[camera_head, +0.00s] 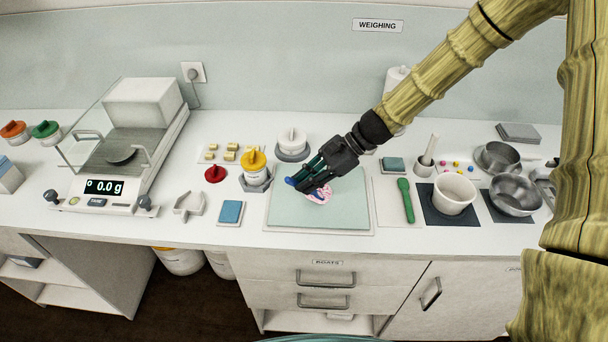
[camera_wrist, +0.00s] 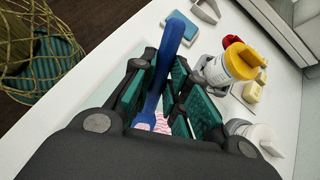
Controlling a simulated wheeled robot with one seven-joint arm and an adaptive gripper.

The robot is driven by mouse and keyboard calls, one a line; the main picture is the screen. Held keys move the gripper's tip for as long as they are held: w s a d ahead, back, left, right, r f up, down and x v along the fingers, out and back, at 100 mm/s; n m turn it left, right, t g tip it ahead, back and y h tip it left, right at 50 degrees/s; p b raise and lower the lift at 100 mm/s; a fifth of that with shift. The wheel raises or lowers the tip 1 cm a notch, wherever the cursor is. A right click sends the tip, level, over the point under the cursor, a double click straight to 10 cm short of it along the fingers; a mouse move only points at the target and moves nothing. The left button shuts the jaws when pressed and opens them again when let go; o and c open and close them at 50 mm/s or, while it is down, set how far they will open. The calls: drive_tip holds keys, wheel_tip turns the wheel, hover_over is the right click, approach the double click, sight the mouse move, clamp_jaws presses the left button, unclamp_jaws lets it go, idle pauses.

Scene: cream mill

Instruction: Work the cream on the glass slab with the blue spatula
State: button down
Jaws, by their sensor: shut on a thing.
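My gripper (camera_head: 307,181) is over the glass slab (camera_head: 345,217), shut on the blue spatula (camera_head: 291,181). A pink and white patch of the cream (camera_wrist: 160,124) shows between the fingers in the wrist view.
A yellow-lidded jar (camera_head: 255,170) stands close left of the slab, with a blue block (camera_head: 231,212) in front of it. A green spatula (camera_head: 406,200) lies to the right, beside a white mortar (camera_head: 454,194) and metal bowls (camera_head: 514,194). A balance (camera_head: 118,170) is at the left.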

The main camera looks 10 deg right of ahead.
drive_tip(key=shift+w+a, duration=0.5)
drive_tip(key=shift+w, duration=1.55)
drive_tip(key=shift+s+d+f+p, duration=0.1)
drive_tip(key=shift+s+d+p, duration=0.15)
drive_tip(key=shift+s, duration=0.45)
drive_tip(key=shift+s+d+r+p, duration=0.1)
drive_tip(key=shift+s+p, duration=0.2)
drive_tip(key=shift+s, duration=0.4)
drive_tip(key=shift+s+d+f+p, duration=0.1)
drive_tip(key=shift+s+d+p, duration=0.15)
drive_tip(key=shift+s, duration=0.45)
drive_tip(key=w, duration=0.2)
drive_tip(key=w+a, duration=0.1)
drive_tip(key=w, duration=0.1)
drive_tip(key=shift+w+a, duration=0.1)
drive_tip(key=shift+s+d+p, duration=0.3)
drive_tip(key=shift+s+p, duration=0.05)
drive_tip(key=shift+s, duration=0.7)
drive_tip(key=shift+s+d+p, duration=0.25)
drive_tip(key=shift+s+p, duration=0.1)
drive_tip(key=shift+s, duration=0.7)
drive_tip(key=shift+w+a, duration=0.3)
drive_tip(key=shift+w, duration=0.75)
drive_tip(key=shift+w+a, duration=0.25)
drive_tip(key=shift+w, duration=0.8)
drive_tip(key=shift+s, duration=0.15)
